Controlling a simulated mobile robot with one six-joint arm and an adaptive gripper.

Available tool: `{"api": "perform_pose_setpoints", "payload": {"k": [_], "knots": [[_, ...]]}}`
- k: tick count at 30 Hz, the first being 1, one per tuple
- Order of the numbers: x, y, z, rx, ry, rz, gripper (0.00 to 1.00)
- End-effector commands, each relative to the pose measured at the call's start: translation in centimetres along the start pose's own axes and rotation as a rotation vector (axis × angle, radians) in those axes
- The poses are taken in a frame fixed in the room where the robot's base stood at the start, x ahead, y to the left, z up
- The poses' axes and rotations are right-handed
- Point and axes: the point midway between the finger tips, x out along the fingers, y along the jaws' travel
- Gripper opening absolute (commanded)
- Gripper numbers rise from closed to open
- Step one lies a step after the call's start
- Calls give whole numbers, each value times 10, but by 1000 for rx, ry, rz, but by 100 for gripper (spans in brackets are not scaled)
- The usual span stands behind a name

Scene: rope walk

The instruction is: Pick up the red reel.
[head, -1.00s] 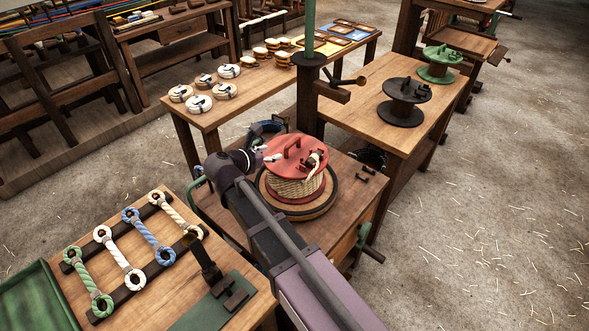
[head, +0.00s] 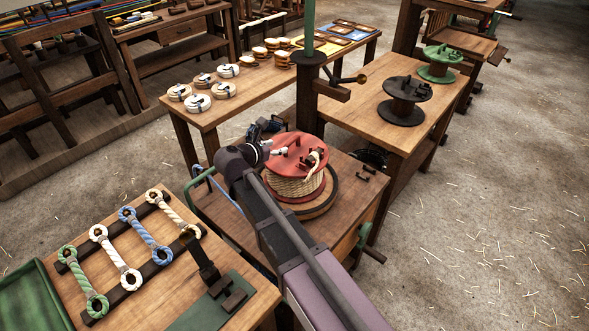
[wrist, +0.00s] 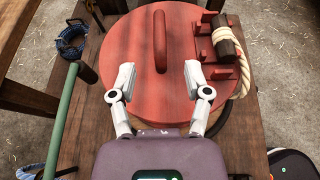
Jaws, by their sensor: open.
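The red reel (head: 311,160) stands upright on a round wooden base (head: 321,208) on a wooden table, wound with pale rope. Its red top flange (wrist: 130,50) fills the middle of the wrist view, with a raised red handle (wrist: 160,42) across it. A rope end passes a dark peg (wrist: 226,45) on the flange's right side. My gripper (wrist: 160,84) is open and empty, its two pale fingers spread apart over the flange, with the handle just beyond them, between their lines. In the head view my gripper (head: 280,152) is at the reel's upper left edge.
A green rail (wrist: 62,120) runs along the left of the reel's table. A dark post (head: 308,95) stands behind the reel. A black reel (head: 405,98) and a green reel (head: 440,62) stand on the table behind. Rope loops (head: 131,240) lie at front left.

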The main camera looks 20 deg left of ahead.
Motion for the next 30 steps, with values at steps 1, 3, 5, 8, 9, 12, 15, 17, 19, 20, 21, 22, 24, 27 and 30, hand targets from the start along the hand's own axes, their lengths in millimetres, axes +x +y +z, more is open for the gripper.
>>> {"api": "perform_pose_setpoints", "payload": {"k": [1,3,5,8,9,12,15,17,19,20,21,22,24,27,30], "knots": [[10,0,-2,1,0,-3,63],[19,1,-2,1,0,-2,63],[26,1,-2,1,0,-1,63],[33,0,-1,1,0,-1,63],[34,0,-1,0,0,-1,63],[36,0,0,0,0,0,63],[36,0,0,0,0,0,63],[35,0,0,0,0,0,63],[35,0,0,0,0,0,63],[36,0,0,0,0,0,63],[36,0,0,0,0,0,63],[37,0,0,0,0,0,63],[40,0,0,0,0,-1,63],[48,1,0,1,0,-1,63],[60,1,0,1,0,-2,63]]}}
